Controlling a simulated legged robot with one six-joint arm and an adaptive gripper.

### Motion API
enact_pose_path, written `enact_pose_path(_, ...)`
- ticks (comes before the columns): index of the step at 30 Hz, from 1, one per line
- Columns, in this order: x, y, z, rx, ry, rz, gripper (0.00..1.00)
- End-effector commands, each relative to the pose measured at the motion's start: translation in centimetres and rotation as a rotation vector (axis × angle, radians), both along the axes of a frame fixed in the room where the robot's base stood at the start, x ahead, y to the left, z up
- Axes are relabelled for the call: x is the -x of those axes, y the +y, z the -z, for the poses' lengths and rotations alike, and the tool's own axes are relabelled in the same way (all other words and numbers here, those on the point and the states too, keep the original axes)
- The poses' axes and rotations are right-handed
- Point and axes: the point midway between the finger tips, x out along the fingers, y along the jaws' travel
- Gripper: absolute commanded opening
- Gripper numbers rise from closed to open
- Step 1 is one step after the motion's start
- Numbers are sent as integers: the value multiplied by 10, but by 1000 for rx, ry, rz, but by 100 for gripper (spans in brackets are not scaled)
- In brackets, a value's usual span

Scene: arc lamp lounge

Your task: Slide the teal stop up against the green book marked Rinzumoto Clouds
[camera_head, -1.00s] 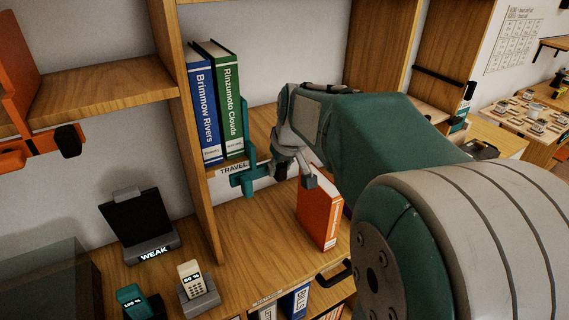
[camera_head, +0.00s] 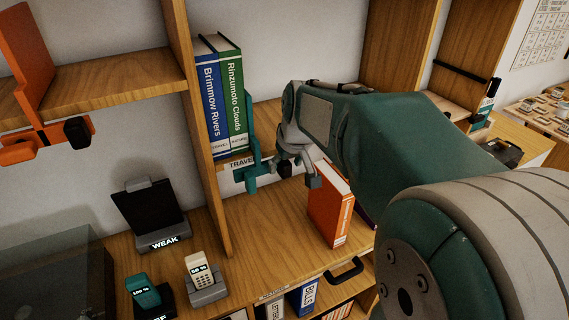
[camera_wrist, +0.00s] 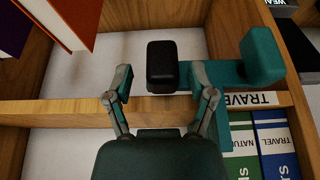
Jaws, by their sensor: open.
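The green book marked Rinzumoto Clouds (camera_head: 232,95) stands upright on the shelf, right of the blue book marked Brimmow Rivers (camera_head: 209,100). The teal stop (camera_head: 252,128) stands right beside the green book; I cannot tell whether they touch. In the wrist view the teal stop (camera_wrist: 262,56) has a block at its right end, and a black knob (camera_wrist: 162,67) lies at its left. My gripper (camera_head: 295,172) is at the shelf front by the knob. In the wrist view my gripper (camera_wrist: 162,84) is open, a finger on each side of the knob, with gaps visible.
An orange book (camera_head: 329,205) stands on the lower shelf, below my gripper. An orange stop (camera_head: 38,140) with a black knob is on the left shelf. A wooden upright (camera_head: 200,150) divides the bays. A dark device marked WEAK (camera_head: 152,212) and handsets stand lower left.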

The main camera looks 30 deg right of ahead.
Motion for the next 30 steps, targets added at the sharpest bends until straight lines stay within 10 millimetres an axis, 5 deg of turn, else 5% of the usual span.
enact_pose_path(8, 5, 0, -16, 3, -5, 0, 71)
enact_pose_path(21, 38, -1, -96, 2, -4, 1, 71)
enact_pose_path(30, 45, -1, -110, 0, 1, 0, 71)
